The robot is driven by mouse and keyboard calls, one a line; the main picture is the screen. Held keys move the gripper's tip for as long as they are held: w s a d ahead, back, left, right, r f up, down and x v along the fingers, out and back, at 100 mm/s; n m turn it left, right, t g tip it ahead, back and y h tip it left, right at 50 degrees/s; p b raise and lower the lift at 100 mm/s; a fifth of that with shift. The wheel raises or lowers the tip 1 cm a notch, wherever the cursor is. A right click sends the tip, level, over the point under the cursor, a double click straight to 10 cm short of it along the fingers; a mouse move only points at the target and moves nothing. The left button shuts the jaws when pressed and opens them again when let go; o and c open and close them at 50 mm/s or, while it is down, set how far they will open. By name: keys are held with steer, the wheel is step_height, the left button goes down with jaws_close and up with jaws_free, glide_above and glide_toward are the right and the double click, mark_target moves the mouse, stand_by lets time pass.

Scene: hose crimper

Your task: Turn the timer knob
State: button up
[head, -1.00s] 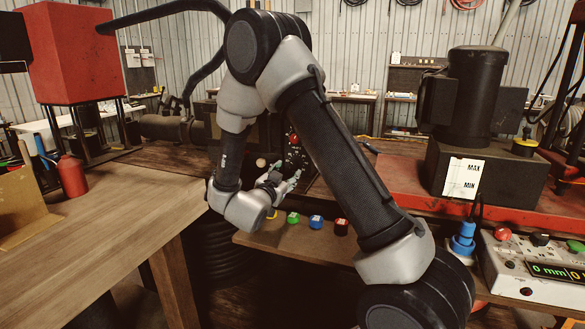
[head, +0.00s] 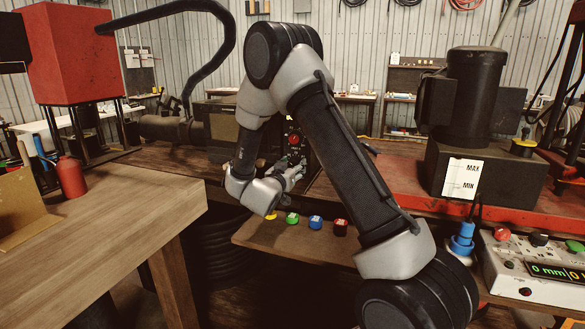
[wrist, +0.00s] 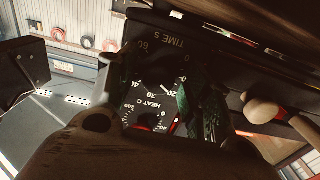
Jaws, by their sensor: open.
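The dark control panel shows in the wrist view with a TIME S dial (wrist: 153,92) and, below it in that picture, a HEAT C dial (wrist: 150,112). The timer knob (wrist: 158,70) is a dark shape at the middle of the TIME S dial; its edges are hard to make out and its setting cannot be read. My gripper (wrist: 152,82) is open, with one finger on each side of the dial in the picture. I cannot tell whether either finger touches the knob. In the head view my gripper (head: 293,175) is in front of the panel, which my arm partly hides.
A lever with a rounded wooden end (wrist: 262,110) is close to the right of my gripper in the wrist view. Red round parts (head: 294,139) sit on the panel above my gripper. A wooden table (head: 110,220) stands left.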

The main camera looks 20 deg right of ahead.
steer(key=c, duration=1)
stand_by(0.6)
steer(key=o, duration=1)
steer(key=shift+s+a, duration=0.1)
steer(key=shift+a, duration=0.05)
steer(key=v, duration=1.1)
steer(key=shift+s+a, duration=0.25)
